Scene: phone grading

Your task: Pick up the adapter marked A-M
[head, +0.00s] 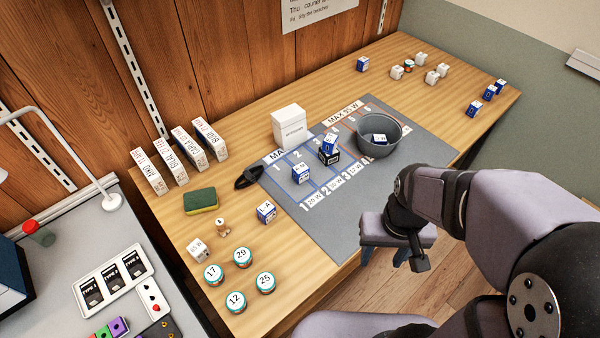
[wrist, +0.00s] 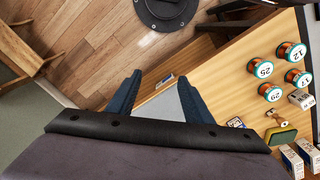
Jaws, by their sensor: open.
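Several blue-and-white adapters show in the head view, their letters too small to read surely, so I cannot tell which is A-M. One (head: 266,212) stands on the wood left of the grey mat (head: 320,225). One (head: 302,173) stands on the mat. Another (head: 329,143) sits on a dark block (head: 328,158). One (head: 380,139) lies in the grey bowl (head: 362,137). Others stand at the back (head: 363,64) and far right (head: 473,109). My gripper (head: 384,256) is open and empty, beyond the table's front edge; its blue fingers show in the wrist view (wrist: 160,88).
A white box (head: 289,127) stands behind the mat. Numbered round tins (head: 265,283), a sponge (head: 201,201) and upright white boxes (head: 187,144) are at the left. Small white cubes (head: 421,59) are at the far right. The mat's front part is clear.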

